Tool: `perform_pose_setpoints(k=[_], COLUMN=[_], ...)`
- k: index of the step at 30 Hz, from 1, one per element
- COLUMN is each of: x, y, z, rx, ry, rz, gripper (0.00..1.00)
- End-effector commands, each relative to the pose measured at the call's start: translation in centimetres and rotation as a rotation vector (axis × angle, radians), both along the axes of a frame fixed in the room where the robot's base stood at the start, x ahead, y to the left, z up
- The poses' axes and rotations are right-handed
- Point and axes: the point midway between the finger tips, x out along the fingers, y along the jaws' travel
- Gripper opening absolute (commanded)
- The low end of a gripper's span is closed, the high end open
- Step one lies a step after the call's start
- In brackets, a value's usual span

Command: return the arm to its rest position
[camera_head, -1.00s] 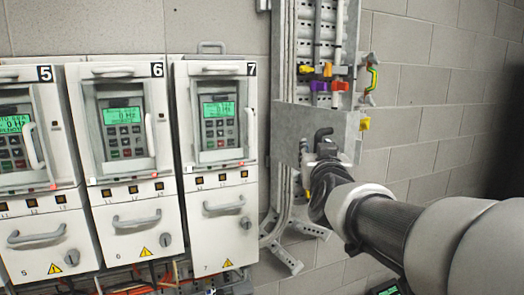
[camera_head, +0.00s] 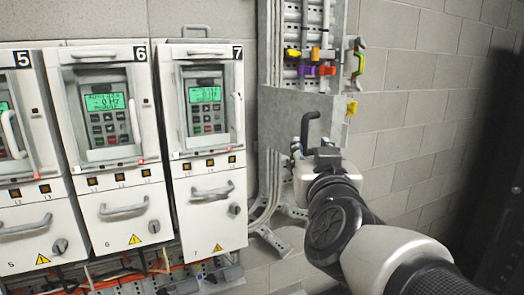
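My arm reaches in from the lower right of the head view. Its end, my gripper (camera_head: 308,140), is in front of the grey metal box (camera_head: 275,118) on the wall rack. One dark hooked finger points upward. The other fingertip is hard to make out, so I cannot tell how far the gripper is open. I see nothing held in it, but the arm's wrist hides part of it.
Drive cabinets 5 (camera_head: 35,160), 6 (camera_head: 110,150) and 7 (camera_head: 208,150) stand in a row on the left, with green displays and handles. Several coloured clips (camera_head: 310,70) sit on the rack above the box. The block wall (camera_head: 420,110) at right is bare.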

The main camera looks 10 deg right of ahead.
Motion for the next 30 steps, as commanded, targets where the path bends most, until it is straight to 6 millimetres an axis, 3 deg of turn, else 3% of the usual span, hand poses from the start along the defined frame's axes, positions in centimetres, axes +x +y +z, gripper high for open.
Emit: perform_pose_setpoints(k=[4, 7, 11, 14, 18, 21, 25, 30], x=[-0.3, -1.4, -4.9, -8.9, -15.3, -19.4, -23.2, -25.0], y=[0.5, 2.2, 4.8, 5.7, 4.9, 3.8, 2.3, 1.6], z=[-1.0, -4.3, -12.0, -18.6, -26.5, -30.5, -33.3, -34.4], rx=[0.003, 0.015, 0.039, 0.054, 0.070, 0.076, 0.082, 0.084], ry=[0.023, 0.106, 0.320, 0.525, 0.803, 0.962, 1.098, 1.159], rz=[0.026, 0.104, 0.228, 0.279, 0.267, 0.222, 0.161, 0.127], gripper=[0.35, 0.35, 0.35, 0.35, 0.35, 0.35, 0.35, 0.35])
